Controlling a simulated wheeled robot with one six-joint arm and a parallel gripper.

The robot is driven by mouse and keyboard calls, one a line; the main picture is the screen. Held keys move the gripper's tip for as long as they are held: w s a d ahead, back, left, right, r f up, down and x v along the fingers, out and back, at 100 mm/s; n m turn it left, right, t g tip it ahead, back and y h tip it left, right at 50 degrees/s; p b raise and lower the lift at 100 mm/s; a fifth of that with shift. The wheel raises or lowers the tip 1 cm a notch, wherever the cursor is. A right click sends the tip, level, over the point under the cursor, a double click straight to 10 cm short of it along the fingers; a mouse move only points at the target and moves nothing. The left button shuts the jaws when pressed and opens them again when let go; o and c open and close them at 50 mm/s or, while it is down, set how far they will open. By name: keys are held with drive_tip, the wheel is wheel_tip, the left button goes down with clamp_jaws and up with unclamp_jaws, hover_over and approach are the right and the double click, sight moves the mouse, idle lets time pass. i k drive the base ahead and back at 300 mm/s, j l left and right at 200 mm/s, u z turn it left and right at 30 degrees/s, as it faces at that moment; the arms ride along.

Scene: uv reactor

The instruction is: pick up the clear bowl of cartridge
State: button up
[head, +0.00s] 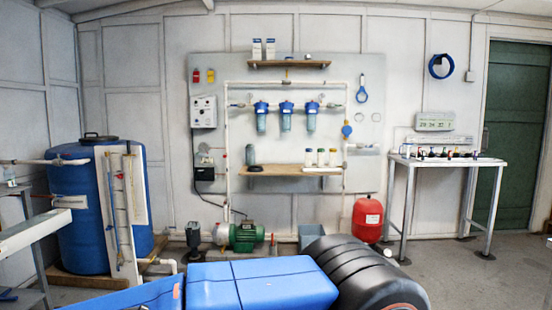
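Three filter cartridge housings with blue heads hang in a row from the pipe on the wall panel. All three appear fixed in place. I cannot tell from this view which one is the clear bowl of the task, or whether a cartridge is inside. My gripper is not in view.
A wooden shelf (272,170) below the housings holds a dark cylinder (250,155) and several small bottles. A green pump (244,236), a grey bin (311,235) and a red tank (367,219) stand on the floor beneath. A blue barrel (85,215) is left, a bench (446,161) right.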

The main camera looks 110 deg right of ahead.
sight(250, 153)
drive_tip(key=z, duration=3.35)
drive_tip(key=i+j+u, duration=0.15)
drive_tip(key=i, duration=1.65)
